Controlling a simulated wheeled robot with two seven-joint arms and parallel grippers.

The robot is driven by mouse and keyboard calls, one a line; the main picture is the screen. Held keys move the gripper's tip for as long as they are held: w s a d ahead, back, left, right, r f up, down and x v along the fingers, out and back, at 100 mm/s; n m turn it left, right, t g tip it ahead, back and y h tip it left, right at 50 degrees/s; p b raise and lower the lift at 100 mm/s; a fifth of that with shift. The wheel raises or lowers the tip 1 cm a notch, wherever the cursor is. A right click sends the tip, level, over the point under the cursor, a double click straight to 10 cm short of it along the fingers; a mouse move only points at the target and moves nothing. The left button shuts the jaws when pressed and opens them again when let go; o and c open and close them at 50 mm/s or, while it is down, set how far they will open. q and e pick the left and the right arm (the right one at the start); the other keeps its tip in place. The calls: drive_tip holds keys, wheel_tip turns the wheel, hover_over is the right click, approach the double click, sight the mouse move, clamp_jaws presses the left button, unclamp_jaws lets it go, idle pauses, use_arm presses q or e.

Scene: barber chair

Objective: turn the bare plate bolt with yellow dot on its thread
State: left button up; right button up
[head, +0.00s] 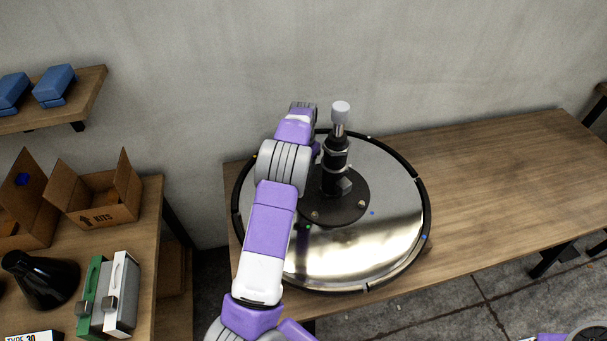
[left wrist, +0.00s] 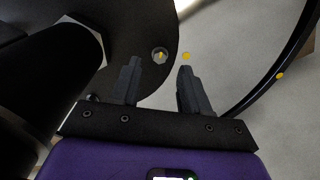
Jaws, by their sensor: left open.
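The plate bolt (left wrist: 159,55) shows in the left wrist view as a small pale metal ring with a yellow centre, near the edge of the dark round plate (left wrist: 120,15). A yellow dot (left wrist: 186,56) lies beside it on the shiny disc. My left gripper (left wrist: 160,65) is open, its two dark fingers pointing at the bolt, one on either side in the picture. I cannot tell how far above the bolt they are. In the head view my left arm reaches to the far side of the black column (head: 335,165), and its fingers are hidden. My right gripper is not in view.
The shiny chair base (head: 370,255) with a black rim lies on a wooden bench (head: 500,175). The column stands upright from the dark plate (head: 345,208). A side table at left holds open boxes (head: 95,200) and a black cone (head: 40,280). The bench's right side is clear.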

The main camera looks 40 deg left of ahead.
use_arm(q)
drive_tip(key=shift+f+b, duration=0.3)
drive_tip(key=shift+f, duration=1.45)
drive_tip(key=shift+c, duration=0.2)
clamp_jaws()
